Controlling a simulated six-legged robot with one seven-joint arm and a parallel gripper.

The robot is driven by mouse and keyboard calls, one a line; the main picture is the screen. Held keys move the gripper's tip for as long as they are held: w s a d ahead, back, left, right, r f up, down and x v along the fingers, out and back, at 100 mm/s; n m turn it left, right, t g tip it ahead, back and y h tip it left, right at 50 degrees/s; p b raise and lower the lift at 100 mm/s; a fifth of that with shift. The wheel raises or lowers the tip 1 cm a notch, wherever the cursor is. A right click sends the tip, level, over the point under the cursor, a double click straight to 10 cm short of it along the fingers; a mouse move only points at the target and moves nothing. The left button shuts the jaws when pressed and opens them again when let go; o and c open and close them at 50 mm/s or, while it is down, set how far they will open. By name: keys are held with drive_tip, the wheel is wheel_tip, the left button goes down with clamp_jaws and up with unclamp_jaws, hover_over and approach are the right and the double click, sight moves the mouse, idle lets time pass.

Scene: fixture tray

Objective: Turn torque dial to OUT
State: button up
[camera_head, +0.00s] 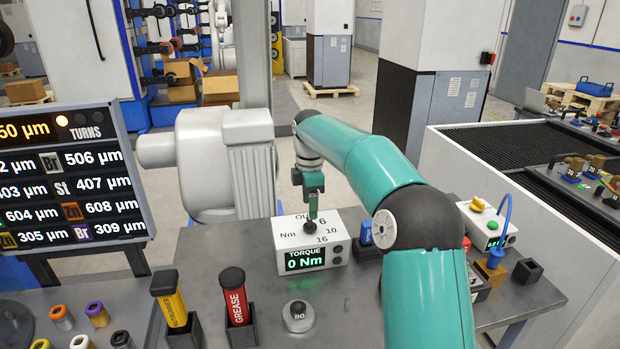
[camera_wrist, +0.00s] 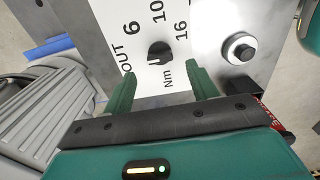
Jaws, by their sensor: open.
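The torque box (camera_head: 290,240) is a white unit on the grey table in the head view, its green display reading "TORQUE 0 Nm". Its top is marked OUT, 6, 10 and 16. The torque dial (camera_wrist: 160,52) is a small black knob on the white panel in the wrist view; which mark it points to is unclear. My gripper (camera_wrist: 161,70) is open, its two green fingers apart, with the dial between and just beyond the tips in the picture. In the head view my gripper (camera_head: 312,212) is over the box and hides part of its top. No contact is visible.
A yellow tube (camera_head: 172,305) and a red GREASE tube (camera_head: 238,305) stand in black holders left of the box. A round grey weight (camera_head: 298,316) sits in front. A blue item (camera_head: 365,232) and a white box with a yellow knob (camera_head: 482,222) are to the right.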

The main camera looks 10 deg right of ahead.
wheel_tip(320, 180, up, 9)
idle(0.4)
drive_tip(key=s+a+r+m+t+h, duration=0.1)
drive_tip(key=s+r+m, duration=0.25)
drive_tip(key=s, duration=0.55)
drive_tip(key=s+a+r+m+t, duration=0.2)
drive_tip(key=s+m, duration=0.2)
drive_tip(key=s, duration=0.4)
drive_tip(key=s+d+f+m+t, duration=0.1)
drive_tip(key=s+f+m, duration=0.2)
drive_tip(key=s, duration=0.4)
drive_tip(key=s+d+f+m, duration=0.1)
drive_tip(key=s+f+m, duration=0.3)
drive_tip(key=s, duration=0.3)
drive_tip(key=s+d+f+m+t+y, duration=0.1)
drive_tip(key=s+f+m, duration=0.2)
drive_tip(key=s, duration=0.4)
drive_tip(key=shift+s+f+m+t, duration=0.3)
drive_tip(key=shift+f+m, duration=0.05)
drive_tip(key=shift+f, duration=0.5)
